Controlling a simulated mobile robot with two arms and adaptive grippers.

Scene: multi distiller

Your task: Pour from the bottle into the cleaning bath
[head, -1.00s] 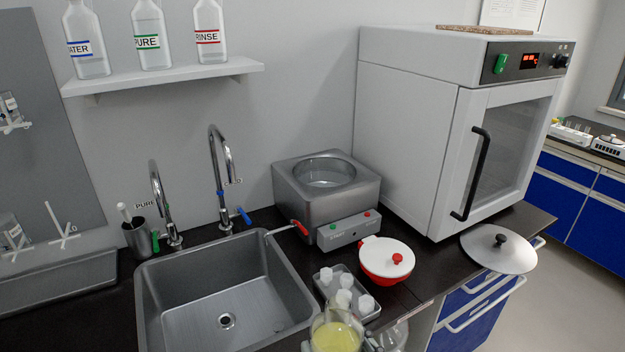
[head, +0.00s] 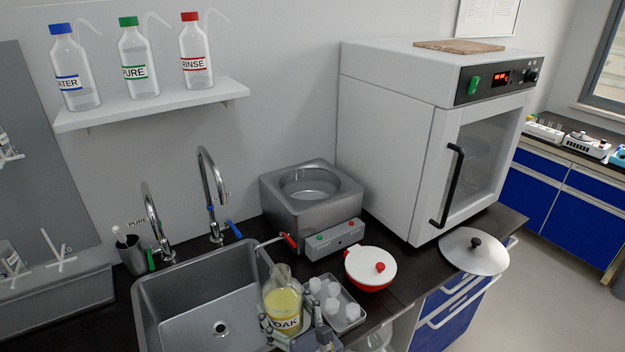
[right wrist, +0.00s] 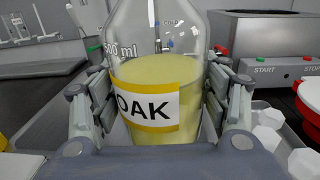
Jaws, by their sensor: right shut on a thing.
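The bottle (head: 284,300) is clear, with yellow liquid and a white-and-yellow label ending in "OAK". It stands upright in my right gripper (head: 292,330), between the sink and a small tray. In the right wrist view both fingers are shut around the bottle (right wrist: 160,75), and the liquid surface is level. The cleaning bath (head: 285,212) is a grey metal box with a round open well on top and a START/STOP panel in front. It stands behind the bottle; part of it shows in the right wrist view (right wrist: 250,35). My left gripper is out of view.
A sink (head: 165,310) with taps lies left of the bottle. A tray (head: 349,318) of white pieces and a red-and-white lidded bowl (head: 370,267) sit to its right. A red-handled lever (head: 290,241) sticks out by the bath. A white oven (head: 400,150) stands behind right.

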